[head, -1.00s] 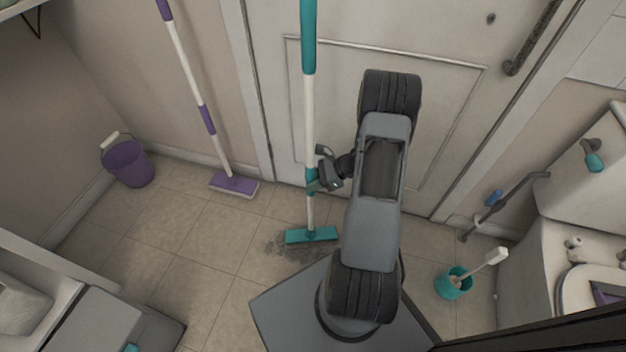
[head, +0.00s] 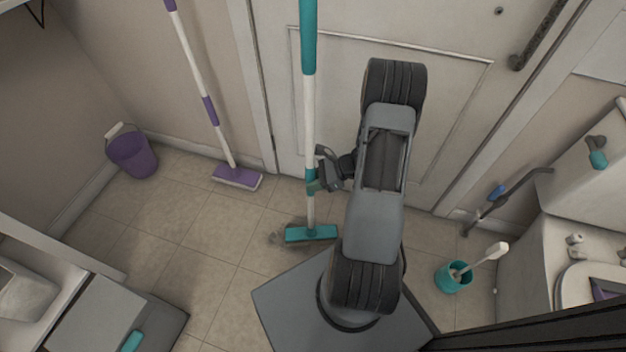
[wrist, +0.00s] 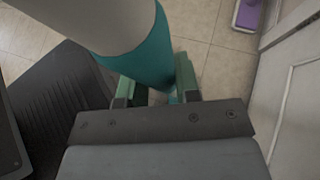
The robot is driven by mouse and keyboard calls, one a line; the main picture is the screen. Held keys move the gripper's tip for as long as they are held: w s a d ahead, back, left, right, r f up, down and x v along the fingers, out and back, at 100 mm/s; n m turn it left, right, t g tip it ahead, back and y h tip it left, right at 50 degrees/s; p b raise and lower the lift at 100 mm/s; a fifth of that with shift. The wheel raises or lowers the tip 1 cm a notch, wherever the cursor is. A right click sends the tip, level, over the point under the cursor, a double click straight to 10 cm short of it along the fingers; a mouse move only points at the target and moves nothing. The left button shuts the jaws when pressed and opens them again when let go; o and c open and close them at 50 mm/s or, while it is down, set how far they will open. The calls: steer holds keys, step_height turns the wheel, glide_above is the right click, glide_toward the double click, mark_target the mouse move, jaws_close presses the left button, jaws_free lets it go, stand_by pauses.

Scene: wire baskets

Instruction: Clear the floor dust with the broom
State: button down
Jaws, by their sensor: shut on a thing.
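The broom (head: 309,120) has a white and teal handle and a teal head (head: 311,233). It stands nearly upright in the head view with its head on or close to the tiles. My gripper (head: 316,182) is shut on the handle's lower teal section. In the wrist view the handle (wrist: 152,55) runs between the fingers of my gripper (wrist: 155,95). A small patch of grey dust (head: 276,239) shows on the floor at the left end of the broom head. Any dust under the head is hidden.
A purple mop (head: 237,177) leans on the back wall, with a purple bucket (head: 133,157) to its left. A teal toilet-brush holder (head: 453,278) stands at right near the toilet (head: 590,290). A door (head: 440,110) is behind the broom. The tiles at left are open.

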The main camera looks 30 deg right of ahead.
steer(key=shift+s+a, duration=1)
steer(key=shift+a, duration=0.1)
steer(key=shift+s+a, duration=1)
steer(key=shift+a, duration=0.1)
steer(key=shift+s+a, duration=0.2)
stand_by(1.5)
steer(key=shift+w+d, duration=0.6)
steer(key=shift+d, duration=0.05)
stand_by(1.4)
steer(key=shift+r, duration=0.1)
steer(key=shift+r+p, duration=3.15)
steer(key=shift+r, duration=0.3)
